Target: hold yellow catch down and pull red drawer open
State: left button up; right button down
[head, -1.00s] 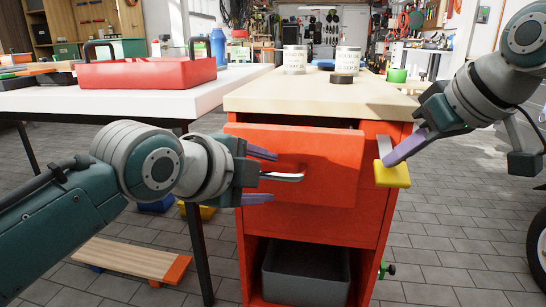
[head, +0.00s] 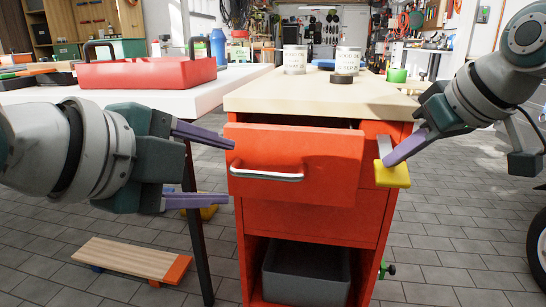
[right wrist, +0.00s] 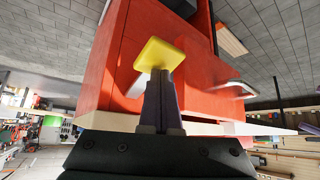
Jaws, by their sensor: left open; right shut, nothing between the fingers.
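The red drawer (head: 325,148) stands out from its cabinet, partly open, with a dark gap behind its top edge. Its silver handle (head: 266,174) is bare. My left gripper (head: 230,172) is open and empty just left of the handle, its fingers pointing right. The yellow catch (head: 393,176) is on the cabinet's right side. My right gripper (head: 387,163) is shut, with its fingertips at the top of the catch, seemingly touching it. The right wrist view also shows the catch (right wrist: 155,53) at those fingertips; any small gap cannot be told.
Cans (head: 346,61) and a green roll (head: 396,75) stand on the wooden worktop (head: 290,95). A white table (head: 110,101) with a red tray (head: 150,74) is at left. A grey bin (head: 305,276) sits under the drawer. A low board (head: 125,258) lies on the floor.

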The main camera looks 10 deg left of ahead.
jog(key=shift+f, duration=0.1)
dwell(0.3)
jog(key=shift+s+r+p, duration=0.1)
jog(key=shift+r+p, duration=0.7)
jog(key=shift+p, duration=0.05)
notch_tip(320, 180, up, 6)
jog(key=p, duration=0.6)
jog(key=shift+p, duration=0.3)
